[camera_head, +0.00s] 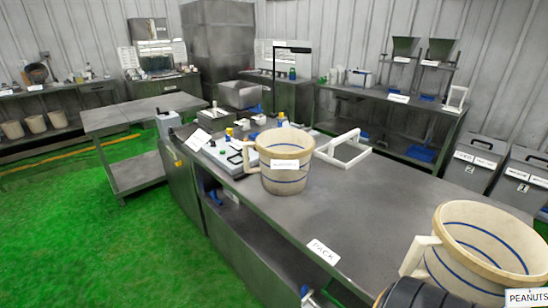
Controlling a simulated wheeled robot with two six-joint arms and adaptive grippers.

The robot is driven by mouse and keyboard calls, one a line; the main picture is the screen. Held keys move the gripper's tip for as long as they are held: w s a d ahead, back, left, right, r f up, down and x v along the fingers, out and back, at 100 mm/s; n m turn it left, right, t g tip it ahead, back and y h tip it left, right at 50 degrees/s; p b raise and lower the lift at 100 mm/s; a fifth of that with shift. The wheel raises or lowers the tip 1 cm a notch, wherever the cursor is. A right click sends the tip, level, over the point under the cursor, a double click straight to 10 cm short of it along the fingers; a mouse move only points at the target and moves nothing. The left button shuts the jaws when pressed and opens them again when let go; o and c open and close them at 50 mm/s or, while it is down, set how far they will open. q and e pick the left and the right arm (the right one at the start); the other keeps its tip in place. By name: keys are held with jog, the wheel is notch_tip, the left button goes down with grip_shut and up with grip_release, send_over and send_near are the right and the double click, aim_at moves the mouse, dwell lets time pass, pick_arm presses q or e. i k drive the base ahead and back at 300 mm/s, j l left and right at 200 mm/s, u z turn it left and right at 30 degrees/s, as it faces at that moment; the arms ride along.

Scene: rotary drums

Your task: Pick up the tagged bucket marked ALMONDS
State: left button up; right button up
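A cream bucket (283,184) with blue bands and a side handle stands upright on the grey metal bench (365,203). Its white tag (285,164) seems to read ALMONDS, but the print is small and blurred. A second cream bucket (455,268) with blue bands is at the lower right, nearer to me. Its tag (526,297) reads PEANUTS, and its handle points left. A dark rounded part, probably of my own arm, shows at the bottom edge beside this bucket. Neither of my grippers' fingertips can be seen.
A control panel (224,150) with a black handle sits just left of the tagged bucket. A white frame (343,148) lies behind it to the right. A PACK sign (323,252) is at the bench's front edge. The bench top between the two buckets is clear.

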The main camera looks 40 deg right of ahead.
aim_at(285, 153)
jog(key=i, duration=1.4)
jog(key=i+l, duration=0.1)
jog(key=i, duration=1.35)
jog(key=z, duration=0.4)
jog(key=i+j+z, duration=0.1)
jog(key=z, duration=0.75)
jog(key=i+j+z, duration=0.1)
jog(key=z, duration=2.8)
